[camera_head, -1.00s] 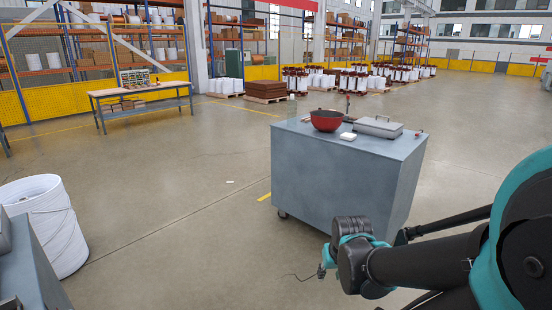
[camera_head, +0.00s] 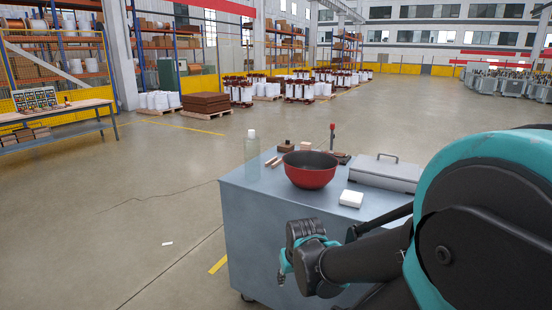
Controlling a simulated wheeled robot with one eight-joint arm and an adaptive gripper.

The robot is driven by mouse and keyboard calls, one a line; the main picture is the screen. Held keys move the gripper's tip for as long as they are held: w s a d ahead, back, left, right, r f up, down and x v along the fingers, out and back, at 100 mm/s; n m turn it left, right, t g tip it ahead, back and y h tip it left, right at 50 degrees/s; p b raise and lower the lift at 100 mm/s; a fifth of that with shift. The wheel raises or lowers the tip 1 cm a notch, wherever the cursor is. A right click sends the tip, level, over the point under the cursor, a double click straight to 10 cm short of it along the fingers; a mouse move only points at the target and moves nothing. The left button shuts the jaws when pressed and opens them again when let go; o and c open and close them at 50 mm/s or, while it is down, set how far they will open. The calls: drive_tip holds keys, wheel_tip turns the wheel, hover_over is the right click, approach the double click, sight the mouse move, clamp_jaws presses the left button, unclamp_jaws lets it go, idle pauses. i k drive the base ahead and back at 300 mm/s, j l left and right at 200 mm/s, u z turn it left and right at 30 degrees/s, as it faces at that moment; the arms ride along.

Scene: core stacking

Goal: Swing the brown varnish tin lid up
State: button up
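I cannot clearly make out a brown varnish tin or its lid. A small brown block-like thing (camera_head: 286,147) stands at the back of the blue-grey cabinet top (camera_head: 240,184). Another dark brown thing (camera_head: 343,158) is partly hidden behind the red bowl (camera_head: 310,172). Either is too small to identify. The end of my arm, with my gripper (camera_head: 285,268), is in front of the cabinet, low in the picture and apart from the brown things. Its fingers are too hidden to tell open from shut.
The cabinet top also carries a clear bottle (camera_head: 252,156), a white block (camera_head: 351,198), a grey case with a handle (camera_head: 385,174) and an upright red-topped tool (camera_head: 332,136). A workbench (camera_head: 60,122) stands at left. The floor left of the cabinet is mostly clear.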

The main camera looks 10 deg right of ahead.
sight(288, 145)
drive_tip(key=i+j+z, duration=0.1)
drive_tip(key=i+z, duration=0.35)
drive_tip(key=i+j+u, duration=0.35)
drive_tip(key=j, duration=0.25)
drive_tip(key=i+j+u, duration=0.35)
drive_tip(key=j, duration=0.25)
drive_tip(key=i+j+u, duration=0.35)
drive_tip(key=i+j, duration=0.25)
drive_tip(key=i, duration=0.25)
drive_tip(key=i+j+u, duration=0.15)
drive_tip(key=i, duration=0.35)
drive_tip(key=i+j, duration=0.3)
drive_tip(key=i, duration=0.25)
drive_tip(key=i+z, duration=0.3)
drive_tip(key=i, duration=0.25)
drive_tip(key=i+z, duration=0.3)
drive_tip(key=i, duration=0.25)
drive_tip(key=i+j+z, duration=0.25)
drive_tip(key=i, duration=0.3)
drive_tip(key=i+l+z, duration=0.2)
drive_tip(key=i+z, duration=0.75)
drive_tip(key=i+j+z, duration=0.15)
drive_tip(key=i+z, duration=0.35)
drive_tip(key=k, duration=0.05)
